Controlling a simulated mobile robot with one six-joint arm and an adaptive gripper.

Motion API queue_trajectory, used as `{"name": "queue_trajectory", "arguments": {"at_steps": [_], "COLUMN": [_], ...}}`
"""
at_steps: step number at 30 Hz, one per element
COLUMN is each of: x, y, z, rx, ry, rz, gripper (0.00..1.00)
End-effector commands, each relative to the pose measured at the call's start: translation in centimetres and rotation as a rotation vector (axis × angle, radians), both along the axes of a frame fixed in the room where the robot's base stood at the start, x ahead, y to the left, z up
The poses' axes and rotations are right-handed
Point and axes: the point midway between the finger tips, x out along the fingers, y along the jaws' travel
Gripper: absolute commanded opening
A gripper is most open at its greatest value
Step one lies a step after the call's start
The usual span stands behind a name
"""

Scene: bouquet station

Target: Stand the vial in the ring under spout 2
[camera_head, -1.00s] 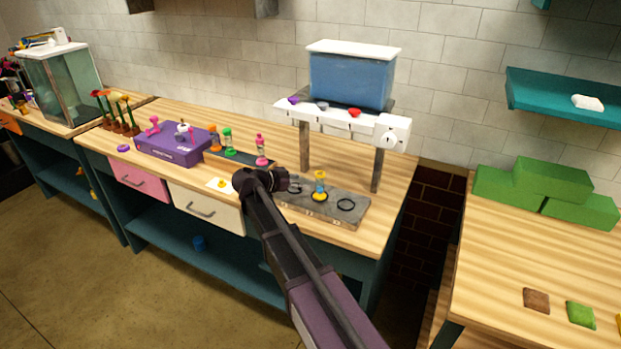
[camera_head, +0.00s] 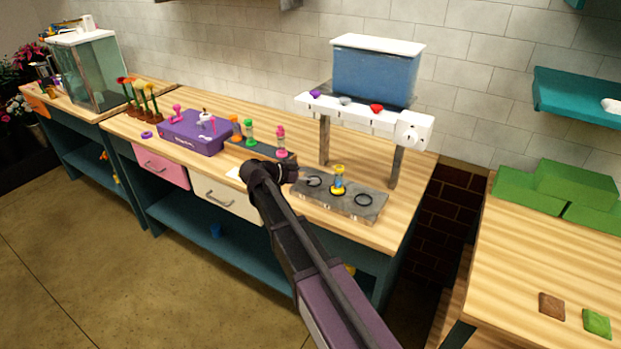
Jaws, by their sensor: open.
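A yellow-capped vial (camera_head: 338,181) with a yellow base stands upright at the middle ring of the grey tray (camera_head: 345,206), below the white spout rail (camera_head: 365,116). An empty dark ring (camera_head: 364,199) lies to its right and another ring (camera_head: 314,181) to its left. The ring around the vial's base is mostly hidden, so I cannot tell how exactly it sits. My gripper (camera_head: 298,177) is small and dark here, left of the vial near the left ring. It is open, apart from the vial, with nothing visible in it.
Pink (camera_head: 281,142), green (camera_head: 250,132) and orange (camera_head: 236,128) vials stand on a dark strip at the left. A purple box (camera_head: 196,134) is farther left. The rail's legs rise behind the tray. The counter right of the tray is clear.

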Motion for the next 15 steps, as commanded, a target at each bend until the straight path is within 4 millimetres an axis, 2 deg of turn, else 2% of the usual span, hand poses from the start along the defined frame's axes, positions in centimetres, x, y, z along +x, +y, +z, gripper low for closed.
{"name": "queue_trajectory", "arguments": {"at_steps": [5,8,11,15], "x": [-0.6,-1.6,-3.1,-6.2], "y": [-0.7,-1.8,-3.5,-6.1], "z": [-0.4,-1.2,-2.4,-4.6], "rx": [0.01,0.033,0.071,0.15], "ry": [0.036,0.102,0.204,0.395], "rz": [0.003,0.011,0.03,0.088], "gripper": [0.76,0.76,0.76,0.76]}}
